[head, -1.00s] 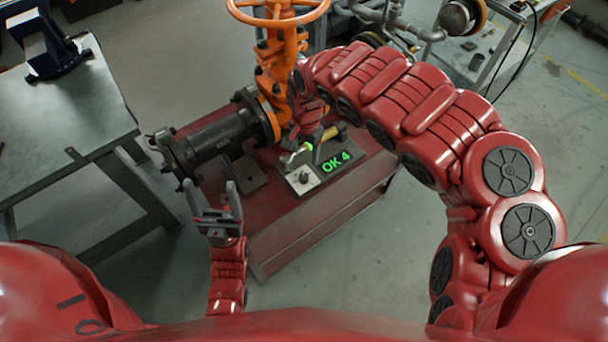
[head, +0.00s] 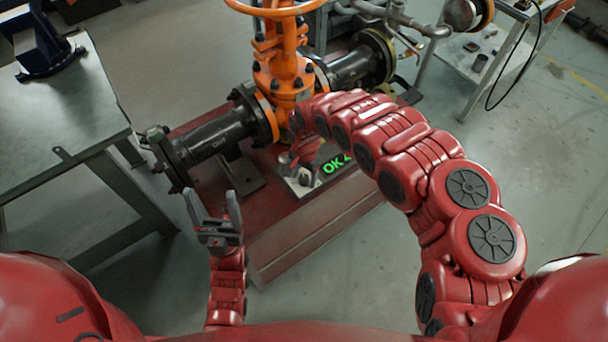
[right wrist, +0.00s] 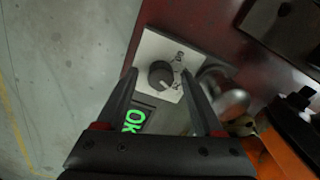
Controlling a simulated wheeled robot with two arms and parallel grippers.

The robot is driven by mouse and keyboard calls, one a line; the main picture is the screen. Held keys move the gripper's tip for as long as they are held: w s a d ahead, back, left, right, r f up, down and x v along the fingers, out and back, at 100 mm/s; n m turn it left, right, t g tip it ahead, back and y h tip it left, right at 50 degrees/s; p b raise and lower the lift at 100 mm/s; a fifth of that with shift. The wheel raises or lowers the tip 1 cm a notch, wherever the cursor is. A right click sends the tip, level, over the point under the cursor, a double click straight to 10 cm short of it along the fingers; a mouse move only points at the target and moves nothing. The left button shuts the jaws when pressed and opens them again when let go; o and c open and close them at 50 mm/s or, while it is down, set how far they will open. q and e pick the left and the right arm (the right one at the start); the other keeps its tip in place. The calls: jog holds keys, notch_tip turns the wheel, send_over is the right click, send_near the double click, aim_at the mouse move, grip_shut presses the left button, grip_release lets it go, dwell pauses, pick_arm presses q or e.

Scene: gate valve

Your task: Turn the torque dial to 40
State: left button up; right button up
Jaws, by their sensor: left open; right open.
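The torque dial (right wrist: 161,74) is a dark round knob with a light pointer mark on a pale square plate (right wrist: 150,48). In the right wrist view my right gripper (right wrist: 158,75) is open, with one fingertip on each side of the dial in the picture. I see no contact, and the height gap cannot be told. The dial's number is too small to read. A green lit "OK" display (right wrist: 135,120) sits beside the plate and is partly covered by the gripper. In the head view my right arm hides part of the display (head: 336,164). My left gripper (head: 212,205) is open and empty.
A rounded metal part (right wrist: 228,95) lies close to the right finger. A grey table (head: 70,110) is at left.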

grip_shut()
dwell(0.5)
jog(key=n, duration=0.4)
jog(key=shift+w+n, duration=0.1)
jog(key=shift+n, duration=0.2)
jog(key=shift+n+p, duration=0.4)
jog(key=shift+n, duration=1.6)
